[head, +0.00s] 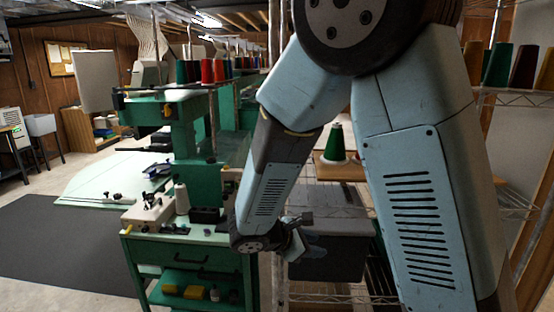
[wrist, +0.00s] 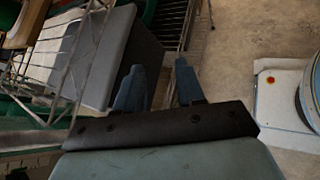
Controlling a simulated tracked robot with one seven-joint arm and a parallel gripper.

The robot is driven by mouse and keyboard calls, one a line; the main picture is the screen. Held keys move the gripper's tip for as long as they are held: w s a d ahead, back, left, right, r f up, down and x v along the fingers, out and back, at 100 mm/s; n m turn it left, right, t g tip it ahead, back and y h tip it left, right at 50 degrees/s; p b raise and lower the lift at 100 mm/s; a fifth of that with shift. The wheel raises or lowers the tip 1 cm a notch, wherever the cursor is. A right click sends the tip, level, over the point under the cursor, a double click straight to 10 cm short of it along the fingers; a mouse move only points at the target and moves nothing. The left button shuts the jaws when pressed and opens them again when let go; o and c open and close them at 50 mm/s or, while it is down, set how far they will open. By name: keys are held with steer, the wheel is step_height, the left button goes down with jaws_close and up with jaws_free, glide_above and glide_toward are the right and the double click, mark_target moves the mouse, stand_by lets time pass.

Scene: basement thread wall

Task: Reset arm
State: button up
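My arm fills the middle and right of the head view, folded in front of a wire shelf. My gripper (head: 300,228) hangs low at the centre of the head view, beside a grey lidded bin. In the wrist view my gripper (wrist: 158,86) shows two blue fingers standing apart with a gap between them. Nothing is between the fingers; the concrete floor and a dark rack show past them. The fingertips appear clear of the bin (wrist: 80,50), which lies to their left in the wrist view.
A green embroidery machine (head: 190,130) and its green cabinet (head: 190,262) stand left of my arm. The wire shelf (head: 515,92) holds several thread cones, and a green cone (head: 335,143) sits behind my arm. A dark mat (head: 60,240) lies on open floor at left.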

steer(key=s+d+r+m+y, duration=1)
steer(key=s+d+r+m, duration=0.4)
steer(key=s+r+m, duration=0.2)
step_height(320, 180, up, 3)
steer(key=m, duration=0.3)
steer(key=shift+d, duration=0.2)
steer(key=shift+o, duration=0.4)
steer(key=shift+s+r+m, duration=0.15)
steer(key=shift+s+m, duration=0.05)
steer(key=shift+m, duration=0.1)
